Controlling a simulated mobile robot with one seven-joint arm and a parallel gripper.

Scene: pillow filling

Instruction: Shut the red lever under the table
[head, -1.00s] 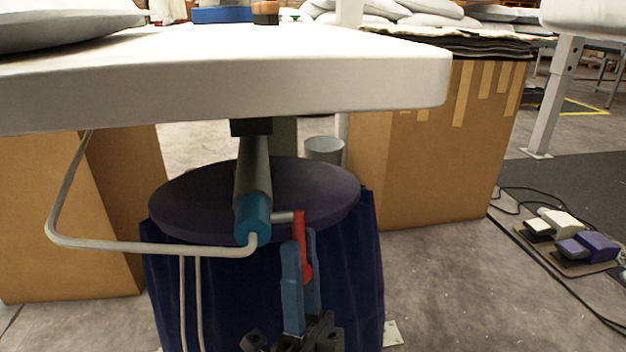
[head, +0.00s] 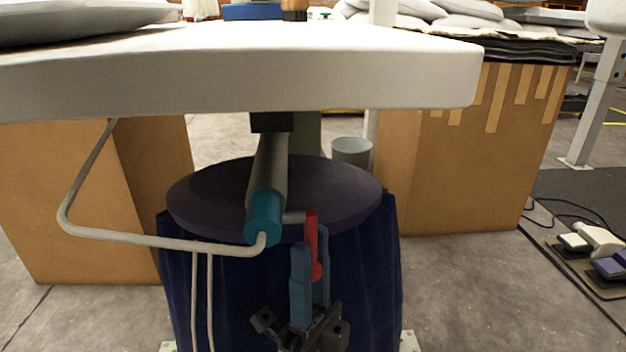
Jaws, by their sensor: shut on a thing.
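The red lever (head: 311,236) hangs nearly straight down below the white table (head: 240,82). Its top joins a short grey stem beside the teal end (head: 263,218) of a grey pipe. My gripper (head: 313,255) comes up from below, with one blue finger on each side of the lever. It is shut on the lever's lower part. The near finger hides part of the lever's left side.
A round dark purple disc (head: 205,200) with dark blue cloth (head: 375,270) stands behind the lever. A thin bent pale tube (head: 130,236) runs left from the teal end. Cardboard boxes (head: 480,190) stand on both sides. Pedals (head: 590,240) lie on the floor at right.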

